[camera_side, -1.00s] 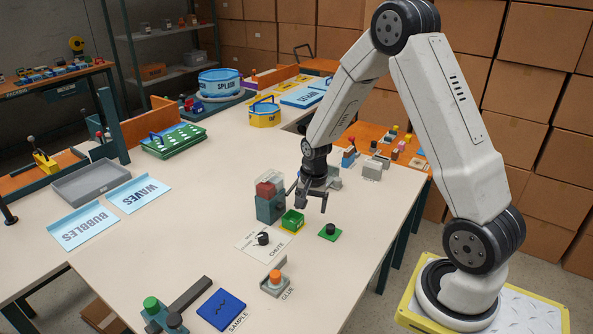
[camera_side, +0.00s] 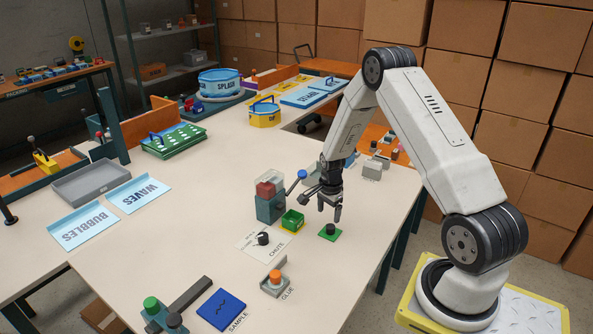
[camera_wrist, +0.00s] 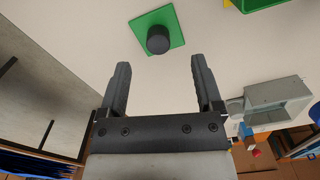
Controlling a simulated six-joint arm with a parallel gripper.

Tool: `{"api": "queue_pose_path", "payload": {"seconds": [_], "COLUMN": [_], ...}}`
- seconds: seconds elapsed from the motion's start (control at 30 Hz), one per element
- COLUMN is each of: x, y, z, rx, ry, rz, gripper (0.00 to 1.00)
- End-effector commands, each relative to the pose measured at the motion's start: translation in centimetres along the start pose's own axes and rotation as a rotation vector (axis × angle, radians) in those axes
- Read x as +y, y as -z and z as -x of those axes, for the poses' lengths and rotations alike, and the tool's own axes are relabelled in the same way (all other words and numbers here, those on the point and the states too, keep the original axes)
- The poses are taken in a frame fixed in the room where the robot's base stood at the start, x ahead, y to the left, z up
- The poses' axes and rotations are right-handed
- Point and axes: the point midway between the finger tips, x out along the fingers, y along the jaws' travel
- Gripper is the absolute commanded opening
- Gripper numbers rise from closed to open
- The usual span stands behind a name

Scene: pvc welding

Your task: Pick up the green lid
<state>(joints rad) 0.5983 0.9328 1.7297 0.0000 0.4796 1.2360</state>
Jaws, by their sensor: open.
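The green lid (camera_side: 330,232) is a flat square with a black round knob on top. It lies on the white table near its right edge. In the wrist view the lid (camera_wrist: 158,31) is at the top, beyond the fingertips and roughly in line with the gap between them. My gripper (camera_side: 329,210) is open and empty, pointing down above the lid and apart from it. In the wrist view my gripper (camera_wrist: 160,65) shows two spread black fingers with nothing between them.
A green open box (camera_side: 292,221) stands just left of the lid. A teal block with a red top and a blue-knobbed lever (camera_side: 270,205) stands behind the box. A black dial labelled CHUTE (camera_side: 263,239) and an orange GLUE button (camera_side: 275,278) are nearer. The table around the lid's front is clear.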

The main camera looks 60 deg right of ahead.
Motion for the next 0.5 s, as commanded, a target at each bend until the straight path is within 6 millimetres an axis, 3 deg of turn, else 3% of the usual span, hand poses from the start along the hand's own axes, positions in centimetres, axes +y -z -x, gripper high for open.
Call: {"api": "queue_pose_path", "payload": {"seconds": [0.5], "x": [0.1], "y": [0.1], "z": [-1.8], "rx": [0.0], "ry": [-0.001], "rz": [0.001], "gripper": [0.84]}}
